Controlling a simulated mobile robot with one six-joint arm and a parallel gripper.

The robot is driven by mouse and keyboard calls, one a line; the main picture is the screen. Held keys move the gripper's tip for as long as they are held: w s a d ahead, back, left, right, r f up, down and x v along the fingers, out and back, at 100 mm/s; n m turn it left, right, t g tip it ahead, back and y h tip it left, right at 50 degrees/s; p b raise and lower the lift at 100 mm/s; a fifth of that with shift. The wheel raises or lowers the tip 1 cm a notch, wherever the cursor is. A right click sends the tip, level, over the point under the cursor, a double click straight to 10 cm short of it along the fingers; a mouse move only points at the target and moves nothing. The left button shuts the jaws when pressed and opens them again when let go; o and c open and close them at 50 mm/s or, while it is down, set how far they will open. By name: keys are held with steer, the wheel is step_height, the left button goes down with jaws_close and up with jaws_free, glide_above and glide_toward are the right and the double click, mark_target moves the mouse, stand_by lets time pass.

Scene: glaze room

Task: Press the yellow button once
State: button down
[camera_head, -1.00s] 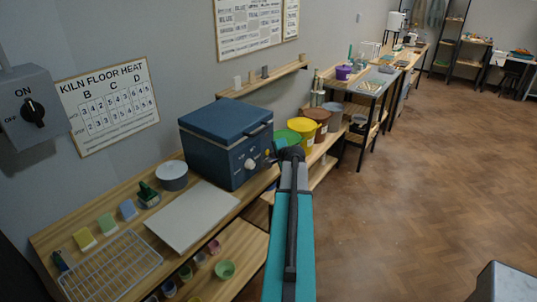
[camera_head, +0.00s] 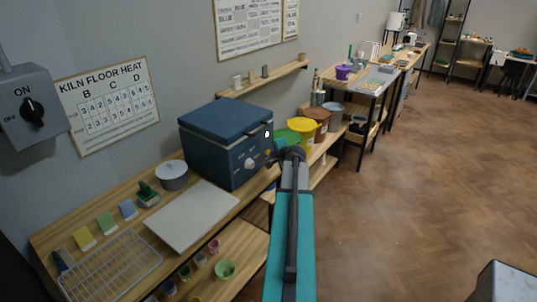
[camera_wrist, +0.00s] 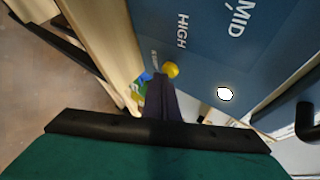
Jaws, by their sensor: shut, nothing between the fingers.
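The yellow button (camera_wrist: 171,70) shows in the wrist view, on the blue front of the box-shaped kiln (camera_wrist: 215,45) near its edge. My gripper (camera_wrist: 157,80) is shut and empty, its dark fingertips right beside the button's lower left side. I cannot tell whether they touch it. In the head view the kiln (camera_head: 225,145) stands on the wooden bench, with my gripper (camera_head: 272,156) at the right end of its front. The button is small and hard to make out there. A bright white dark-rimmed spot (camera_wrist: 225,93) shows on the kiln front, also in the head view (camera_head: 267,133).
A pale dial knob (camera_head: 250,163) sits on the kiln front. A black lid handle (camera_wrist: 305,120) is near the right edge of the wrist view. Yellow (camera_head: 301,132) and brown (camera_head: 318,120) buckets stand beyond my arm.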

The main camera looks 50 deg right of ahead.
steer(key=shift+s, duration=0.55)
steer(key=shift+s, duration=0.15)
steer(key=shift+s+b, duration=1.1)
steer(key=shift+s, duration=1.25)
steer(key=shift+s, duration=0.1)
